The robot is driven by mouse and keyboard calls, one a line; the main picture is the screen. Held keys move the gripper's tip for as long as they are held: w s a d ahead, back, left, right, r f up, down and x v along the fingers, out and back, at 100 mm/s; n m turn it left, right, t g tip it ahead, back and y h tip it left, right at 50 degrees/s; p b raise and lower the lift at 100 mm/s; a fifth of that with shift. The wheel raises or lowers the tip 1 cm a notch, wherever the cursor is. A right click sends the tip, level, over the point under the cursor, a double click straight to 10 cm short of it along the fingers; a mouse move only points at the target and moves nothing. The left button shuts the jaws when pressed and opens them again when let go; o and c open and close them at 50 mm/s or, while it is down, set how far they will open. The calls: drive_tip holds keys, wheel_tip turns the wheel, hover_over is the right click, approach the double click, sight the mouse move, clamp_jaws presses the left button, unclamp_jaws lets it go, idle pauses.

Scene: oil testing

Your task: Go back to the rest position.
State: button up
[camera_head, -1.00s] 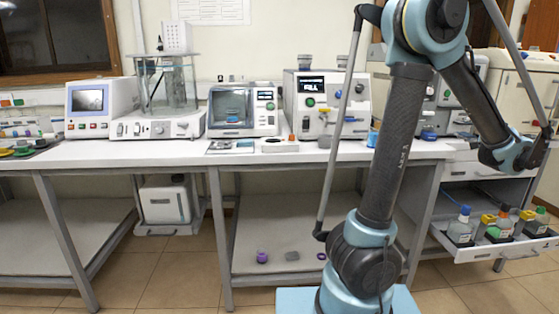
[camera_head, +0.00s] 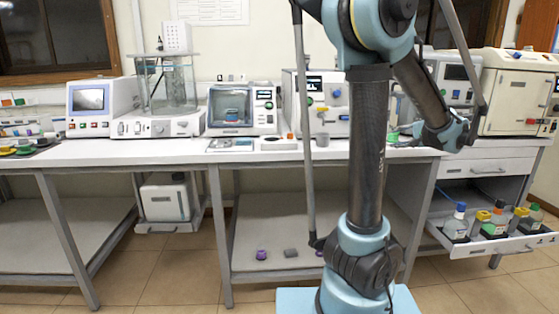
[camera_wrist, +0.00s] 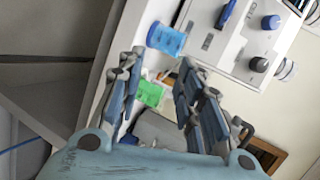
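My arm stands at the right of the head view, over the right end of the bench (camera_head: 245,147). Its wrist is near the bench's right end. My gripper (camera_wrist: 161,62) shows in the wrist view with its two fingers spread apart and nothing between them. A blue-banded container (camera_wrist: 166,39) and a green object (camera_wrist: 150,93) show beyond the fingers, apart from them as far as I can tell. In the head view the gripper itself cannot be made out clearly.
An open drawer (camera_head: 492,249) with several capped bottles juts out at the lower right, below my wrist. White instruments (camera_head: 243,110) line the back of the bench. A white cabinet machine (camera_head: 512,92) stands at far right. The floor in front is clear.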

drive_tip(key=s+a+f+n+g, duration=0.2)
drive_tip(key=s+a+f, duration=0.1)
drive_tip(key=a, duration=0.4)
drive_tip(key=s+a+f+n+g, duration=0.2)
drive_tip(key=s+a+f+g, duration=0.1)
drive_tip(key=a, duration=0.4)
drive_tip(key=s+a+f+n+g, duration=0.2)
drive_tip(key=s+a+f, duration=0.15)
drive_tip(key=a, duration=0.45)
drive_tip(key=s+a+f+n+g+h, duration=0.1)
drive_tip(key=s+f+n+h, duration=0.1)
drive_tip(key=s+f, duration=0.4)
drive_tip(key=s+a+f+n+g+h, duration=0.2)
drive_tip(key=s+f+n, duration=0.3)
drive_tip(key=s, duration=0.5)
drive_tip(key=shift+s+a+f+g+h, duration=0.15)
drive_tip(key=shift+s+f+g+h, duration=0.2)
drive_tip(key=shift+h, duration=0.25)
